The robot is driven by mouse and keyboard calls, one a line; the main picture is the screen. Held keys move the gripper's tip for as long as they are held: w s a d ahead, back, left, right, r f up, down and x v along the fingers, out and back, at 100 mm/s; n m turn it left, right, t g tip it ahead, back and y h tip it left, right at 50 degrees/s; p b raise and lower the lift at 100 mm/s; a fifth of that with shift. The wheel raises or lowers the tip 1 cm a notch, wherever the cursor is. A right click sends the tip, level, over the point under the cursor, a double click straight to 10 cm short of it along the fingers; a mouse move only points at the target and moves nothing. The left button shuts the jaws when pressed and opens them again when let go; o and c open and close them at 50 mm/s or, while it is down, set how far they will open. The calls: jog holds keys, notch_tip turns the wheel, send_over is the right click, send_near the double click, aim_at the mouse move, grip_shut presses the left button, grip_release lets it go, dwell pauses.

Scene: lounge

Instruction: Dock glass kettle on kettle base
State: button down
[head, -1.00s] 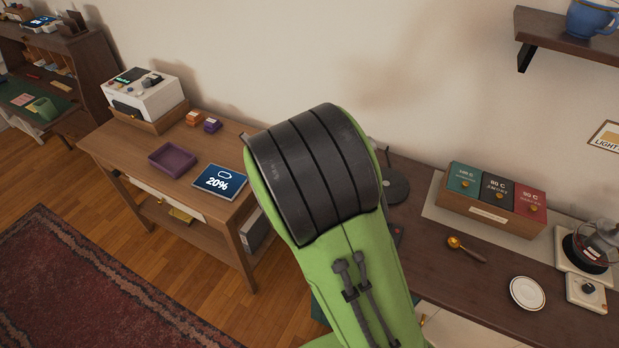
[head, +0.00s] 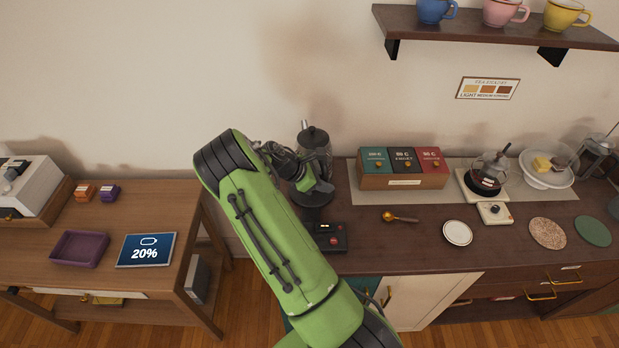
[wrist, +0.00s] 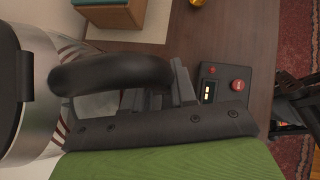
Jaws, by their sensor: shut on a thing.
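The glass kettle (head: 316,146) has a clear body, a dark lid and a black handle. My gripper (head: 290,162) comes from its left side in the head view and is shut on the handle. In the wrist view the black handle (wrist: 110,72) lies by my jaws, with the kettle body (wrist: 35,85) at the left edge. The kettle is upright. The kettle base (head: 312,198), a dark round disc, shows under the kettle in the head view. The kettle's lower edge is partly hidden by my gripper and arm, so I cannot tell whether it touches the base.
A dark control box (head: 331,237) with a red button stands in front of the base. A box of tea tins (head: 403,182), a gold scoop (head: 399,217) and a white saucer (head: 457,233) lie to the right. A shelf with cups (head: 490,28) hangs above.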

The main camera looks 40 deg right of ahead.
notch_tip(320, 180, down, 6)
jog(key=b, duration=0.5)
jog(key=shift+r, duration=0.2)
jog(key=shift+w+p, duration=0.1)
jog(key=shift+p, duration=0.45)
dwell(0.5)
jog(key=shift+f+b, duration=0.4)
jog(key=shift+f, duration=0.2)
dwell(0.4)
jog(key=c, duration=1.2)
grip_release()
jog(key=shift+a, duration=0.1)
jog(key=shift+f, duration=0.1)
jog(key=shift+p+v, duration=3.75)
jog(key=shift+v, duration=1.85)
